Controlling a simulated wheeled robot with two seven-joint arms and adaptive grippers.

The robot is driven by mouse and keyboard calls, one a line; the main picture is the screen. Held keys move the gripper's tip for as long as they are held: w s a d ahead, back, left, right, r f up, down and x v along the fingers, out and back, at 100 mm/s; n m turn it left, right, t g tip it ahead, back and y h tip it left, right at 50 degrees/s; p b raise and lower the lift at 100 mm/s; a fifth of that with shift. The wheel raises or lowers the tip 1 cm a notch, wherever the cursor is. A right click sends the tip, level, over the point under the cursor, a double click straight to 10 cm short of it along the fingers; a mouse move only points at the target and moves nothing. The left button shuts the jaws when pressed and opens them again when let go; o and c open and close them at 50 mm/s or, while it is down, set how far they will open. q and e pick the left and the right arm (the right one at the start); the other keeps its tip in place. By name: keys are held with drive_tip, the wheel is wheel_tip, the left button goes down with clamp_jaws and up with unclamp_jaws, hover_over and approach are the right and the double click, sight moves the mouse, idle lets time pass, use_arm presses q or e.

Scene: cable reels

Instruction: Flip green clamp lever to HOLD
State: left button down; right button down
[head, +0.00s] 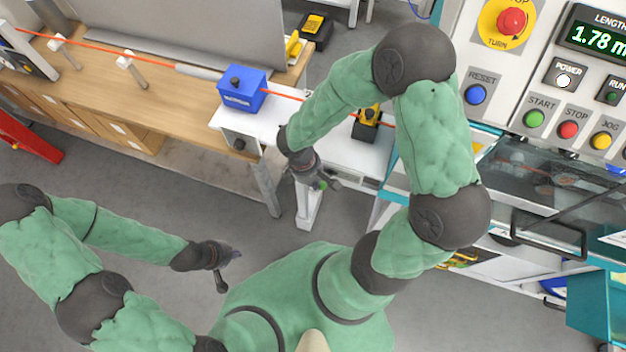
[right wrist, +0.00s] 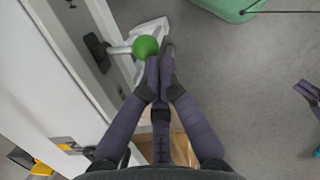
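The green clamp lever shows as a green ball knob (right wrist: 146,46) on a pale rod, which comes from a dark pivot (right wrist: 97,52) on the side of a white stand in the right wrist view. In the head view a small green spot (head: 320,185) shows at my right gripper (head: 328,183). In the right wrist view my right gripper (right wrist: 160,62) has its fingertips together, just beside the knob and overlapping its lower right edge; I cannot tell whether they touch. My left gripper (head: 229,270) is open and empty over the floor. No HOLD marking is visible.
The white stand (head: 335,150) carries a blue box (head: 241,90) and a yellow-black device (head: 367,122). An orange cable runs along the wooden bench (head: 130,90). A control panel (head: 545,75) and a glass-covered machine (head: 535,180) stand at right.

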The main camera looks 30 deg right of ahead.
use_arm(q)
drive_tip(key=shift+f+b, duration=0.3)
use_arm(e)
drive_tip(key=shift+s+d+n+t, duration=0.2)
drive_tip(key=shift+s+n, duration=0.35)
drive_tip(key=shift+n, duration=0.35)
drive_tip(key=shift+s+d+n+t, duration=0.1)
drive_tip(key=shift+s+d+n, duration=0.1)
drive_tip(key=shift+s+n, duration=0.5)
idle(0.8)
drive_tip(key=shift+w, duration=0.35)
drive_tip(key=shift+w+d, duration=0.2)
drive_tip(key=shift+w, duration=0.5)
use_arm(q)
drive_tip(key=shift+r, duration=0.15)
use_arm(e)
drive_tip(key=shift+a+r, duration=0.1)
